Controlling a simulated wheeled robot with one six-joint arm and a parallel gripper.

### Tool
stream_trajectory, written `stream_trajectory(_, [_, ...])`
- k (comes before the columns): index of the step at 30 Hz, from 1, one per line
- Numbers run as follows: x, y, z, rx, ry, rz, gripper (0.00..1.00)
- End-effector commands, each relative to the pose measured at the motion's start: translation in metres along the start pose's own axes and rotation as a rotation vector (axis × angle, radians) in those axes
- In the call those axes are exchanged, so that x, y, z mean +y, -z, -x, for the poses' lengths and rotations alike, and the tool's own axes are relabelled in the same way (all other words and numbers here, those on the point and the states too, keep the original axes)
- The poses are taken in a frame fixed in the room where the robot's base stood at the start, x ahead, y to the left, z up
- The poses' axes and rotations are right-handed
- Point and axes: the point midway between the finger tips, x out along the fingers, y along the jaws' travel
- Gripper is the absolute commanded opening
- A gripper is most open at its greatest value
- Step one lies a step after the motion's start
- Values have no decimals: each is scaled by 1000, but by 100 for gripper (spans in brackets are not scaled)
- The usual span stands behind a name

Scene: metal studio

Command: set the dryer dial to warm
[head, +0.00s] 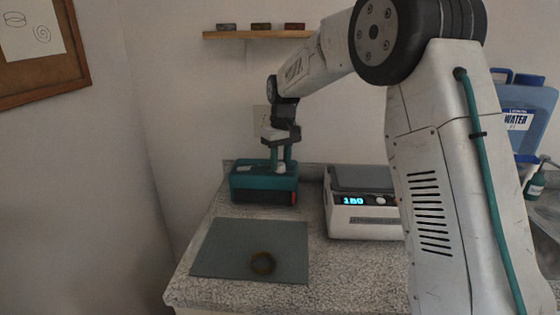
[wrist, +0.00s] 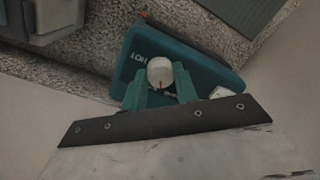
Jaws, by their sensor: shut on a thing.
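The dryer (head: 250,187) is a teal box at the back left of the counter. In the wrist view, its teal top (wrist: 205,78) carries a round white dial (wrist: 159,68) with a small red mark on the side toward my gripper. The word HOT shows upside down to the left of the dial; a small white patch lies at lower right. No warm label is readable. My gripper (head: 281,166) points down onto the dryer's top. In the wrist view, its two teal fingers (wrist: 160,82) are on either side of the dial, shut on it. They hide part of the panel.
A white device (head: 365,222) with a blue display reading 180 stands to the right of the dryer. A wooden shelf (head: 255,35) is above; a blue water jug (head: 525,110) stands far right.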

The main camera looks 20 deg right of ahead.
Motion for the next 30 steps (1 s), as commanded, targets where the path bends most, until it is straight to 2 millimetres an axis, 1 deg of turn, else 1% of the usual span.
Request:
stream_trajectory(6, [0, 1, 2, 14, -2, -162, 6])
stream_trajectory(13, [0, 1, 2, 20, -1, -277, 6])
stream_trajectory(21, [0, 1, 2, 23, -1, -335, 6])
stream_trajectory(30, [0, 1, 2, 23, -1, -341, 6])
